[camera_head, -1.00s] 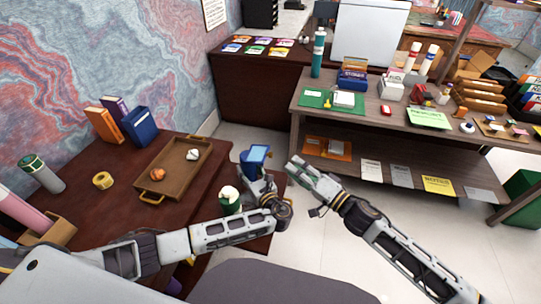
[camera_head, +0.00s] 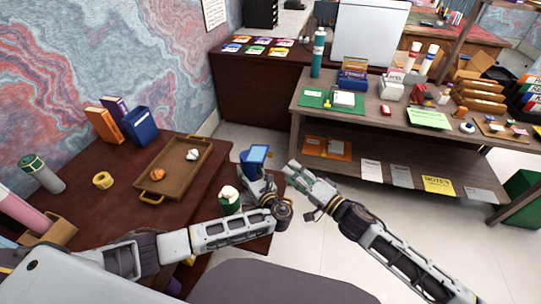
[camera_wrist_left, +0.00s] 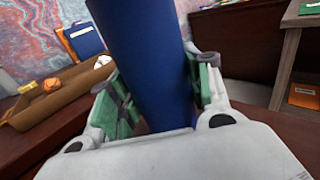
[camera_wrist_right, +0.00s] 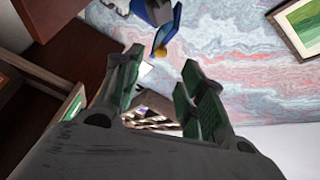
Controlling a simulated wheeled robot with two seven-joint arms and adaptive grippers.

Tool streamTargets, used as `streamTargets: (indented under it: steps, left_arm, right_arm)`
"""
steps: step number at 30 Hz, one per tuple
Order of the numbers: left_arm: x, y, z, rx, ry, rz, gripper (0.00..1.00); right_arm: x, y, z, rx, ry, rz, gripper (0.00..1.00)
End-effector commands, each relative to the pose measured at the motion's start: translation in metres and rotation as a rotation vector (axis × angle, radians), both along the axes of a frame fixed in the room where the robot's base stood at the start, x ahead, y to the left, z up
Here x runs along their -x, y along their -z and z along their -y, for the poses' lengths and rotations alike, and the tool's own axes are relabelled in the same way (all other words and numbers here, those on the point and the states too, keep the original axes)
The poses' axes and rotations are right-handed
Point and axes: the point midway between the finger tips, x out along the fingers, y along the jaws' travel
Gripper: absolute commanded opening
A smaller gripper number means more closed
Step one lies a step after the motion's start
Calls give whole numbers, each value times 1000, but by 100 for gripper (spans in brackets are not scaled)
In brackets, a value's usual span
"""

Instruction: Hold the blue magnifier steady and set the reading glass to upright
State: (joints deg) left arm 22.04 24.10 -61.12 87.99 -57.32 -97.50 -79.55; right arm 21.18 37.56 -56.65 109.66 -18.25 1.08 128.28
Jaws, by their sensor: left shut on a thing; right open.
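The blue magnifier (camera_head: 249,156) has a dark blue body and a paler blue flat part on top. My left gripper (camera_head: 256,170) is shut on it and holds it at the desk's right edge. In the left wrist view the blue body (camera_wrist_left: 143,65) stands between the two green-padded fingers, its upper part out of frame. My right gripper (camera_head: 298,174) is open and empty, a short way right of the magnifier. In the right wrist view, the fingers (camera_wrist_right: 160,85) are apart and the blue flat part (camera_wrist_right: 168,30) with a yellowish knob shows beyond them.
A brown tray (camera_head: 207,158) with two small objects lies on the dark red desk (camera_head: 95,170). A green-and-white container (camera_head: 230,202) stands close to my left forearm. Books, tape and a cylinder are further left.

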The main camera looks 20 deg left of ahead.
Motion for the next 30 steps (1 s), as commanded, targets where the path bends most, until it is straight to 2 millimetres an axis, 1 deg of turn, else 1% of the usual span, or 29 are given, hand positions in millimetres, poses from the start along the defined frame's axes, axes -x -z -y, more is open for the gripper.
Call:
streamTargets:
  steps: [15,30]
  left_arm:
    - [0,0,0,0,0,-1,14]
    - [0,0,0,0,0,-1,14]
  right_arm:
    - [-27,-2,-42,-2,-1,2,40]
    - [-52,-2,-81,-2,-1,2,40]
